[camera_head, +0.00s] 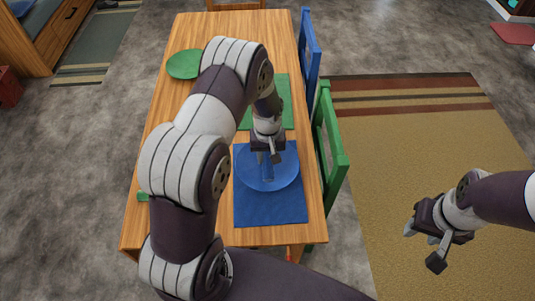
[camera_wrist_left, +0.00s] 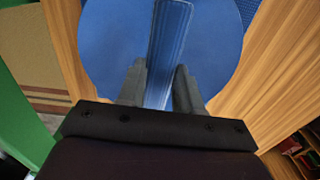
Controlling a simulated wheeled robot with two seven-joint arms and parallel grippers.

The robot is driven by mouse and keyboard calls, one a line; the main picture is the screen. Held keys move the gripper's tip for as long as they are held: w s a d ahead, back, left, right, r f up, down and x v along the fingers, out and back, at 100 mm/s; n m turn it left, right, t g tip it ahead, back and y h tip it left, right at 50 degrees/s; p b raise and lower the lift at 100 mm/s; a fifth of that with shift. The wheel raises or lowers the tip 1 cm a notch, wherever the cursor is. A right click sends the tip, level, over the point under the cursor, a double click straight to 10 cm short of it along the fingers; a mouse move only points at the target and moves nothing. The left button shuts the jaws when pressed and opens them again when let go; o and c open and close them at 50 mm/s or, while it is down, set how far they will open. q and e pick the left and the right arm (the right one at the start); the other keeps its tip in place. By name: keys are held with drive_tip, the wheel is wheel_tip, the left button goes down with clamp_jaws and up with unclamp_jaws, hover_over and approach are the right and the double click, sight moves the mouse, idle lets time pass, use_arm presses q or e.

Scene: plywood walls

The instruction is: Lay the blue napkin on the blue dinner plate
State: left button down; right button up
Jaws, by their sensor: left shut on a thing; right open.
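The blue dinner plate (camera_head: 285,181) lies on a blue placemat (camera_head: 270,211) on the wooden table, in the head view. The blue napkin (camera_wrist_left: 170,40) is a long folded strip in the left wrist view, over the plate (camera_wrist_left: 215,50). My left gripper (camera_head: 267,160) is shut on the napkin, above the plate; its fingers (camera_wrist_left: 160,88) flank the strip. I cannot tell whether the napkin touches the plate. My right gripper (camera_head: 425,235) is open and empty, off to the right of the table above the rug.
A green plate (camera_head: 184,64) and a green placemat (camera_head: 283,108) lie farther back on the table (camera_head: 185,28). A green chair (camera_head: 328,140) and a blue chair (camera_head: 310,50) stand along its right edge. A small green item (camera_head: 143,197) lies at the left edge.

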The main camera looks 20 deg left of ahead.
use_arm(q)
drive_tip(key=shift+f, duration=0.3)
drive_tip(key=c, duration=0.7)
unclamp_jaws()
drive_tip(key=shift+r, duration=0.15)
wheel_tip(320, 180, up, 12)
drive_tip(key=shift+r+b, duration=0.25)
drive_tip(key=shift+b, duration=0.15)
